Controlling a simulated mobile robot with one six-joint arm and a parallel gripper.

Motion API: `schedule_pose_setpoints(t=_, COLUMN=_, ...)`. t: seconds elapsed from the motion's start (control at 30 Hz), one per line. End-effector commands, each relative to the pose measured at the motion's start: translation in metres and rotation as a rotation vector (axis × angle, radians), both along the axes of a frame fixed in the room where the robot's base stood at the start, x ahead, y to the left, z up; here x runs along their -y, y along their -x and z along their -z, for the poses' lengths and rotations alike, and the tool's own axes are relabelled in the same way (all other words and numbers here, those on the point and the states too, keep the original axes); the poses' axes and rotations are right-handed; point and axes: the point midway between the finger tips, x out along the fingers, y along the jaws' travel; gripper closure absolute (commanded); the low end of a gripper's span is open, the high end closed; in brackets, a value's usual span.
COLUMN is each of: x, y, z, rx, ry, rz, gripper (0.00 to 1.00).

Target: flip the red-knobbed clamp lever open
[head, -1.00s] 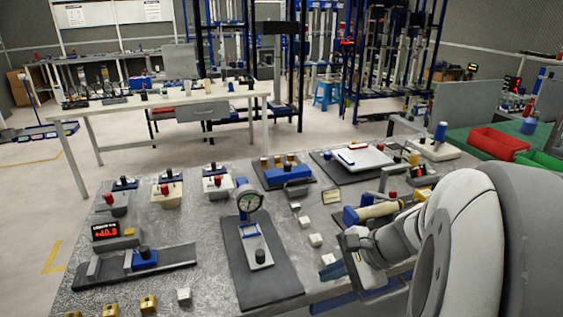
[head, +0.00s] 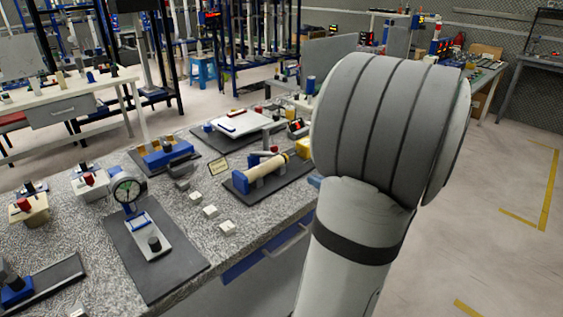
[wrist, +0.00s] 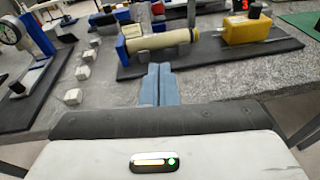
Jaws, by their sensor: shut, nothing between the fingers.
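Two red knobs show in the head view, on a cream fixture (head: 30,209) and a white fixture (head: 92,186) at the bench's left. I cannot tell which, if either, is the clamp lever. A cream cylinder (head: 264,169) lies in a blue-ended holder on a dark plate; the cylinder also shows in the wrist view (wrist: 160,42). My gripper (wrist: 160,72) is shut and empty, its blue fingers pointing towards that plate. In the head view my arm hides most of the gripper.
A dial gauge stand (head: 127,190) and several small pale blocks (head: 210,211) stand left of the cylinder. A yellow block (wrist: 252,30) sits right of it. A blue fixture (head: 167,152) is behind. The floor right of my arm is clear.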

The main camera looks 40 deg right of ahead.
Motion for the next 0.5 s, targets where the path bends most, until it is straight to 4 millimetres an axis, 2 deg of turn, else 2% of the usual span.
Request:
schedule_pose_setpoints(t=0.23, x=-0.001, y=-0.019, z=0.005, rx=-0.001, ry=0.0, rz=-0.005, gripper=1.0)
schedule_pose_setpoints(t=0.5, x=-0.002, y=-0.072, z=0.016, rx=-0.002, ry=0.0, rz=-0.007, gripper=1.0)
